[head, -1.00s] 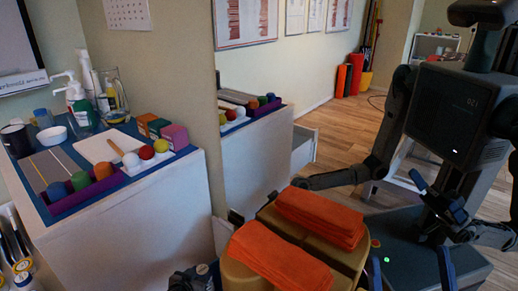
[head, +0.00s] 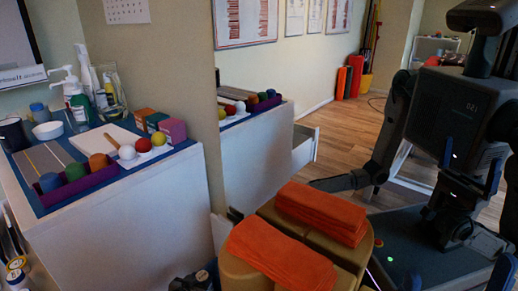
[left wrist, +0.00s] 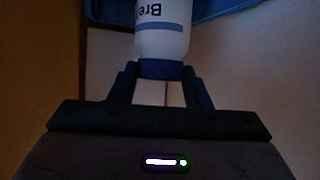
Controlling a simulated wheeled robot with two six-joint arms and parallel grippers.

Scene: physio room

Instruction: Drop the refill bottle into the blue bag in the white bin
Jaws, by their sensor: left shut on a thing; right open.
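In the left wrist view my left gripper (left wrist: 161,76) is shut on the refill bottle (left wrist: 163,32), a white bottle with dark lettering and a blue band. The bottle points away from the gripper, and its far end is cut off by the top edge. A blue surface (left wrist: 240,12) shows behind it; I cannot tell whether this is the bag. Two blue fingers at the lower right of the head view appear to be my right gripper (head: 455,278), spread open and empty.
A white cabinet (head: 125,215) at left bears pump bottles, a cup, colored balls and small boxes. A large mirror reflects it and my own body. Orange towels (head: 280,252) lie on a tan round top (head: 240,277) at the bottom middle.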

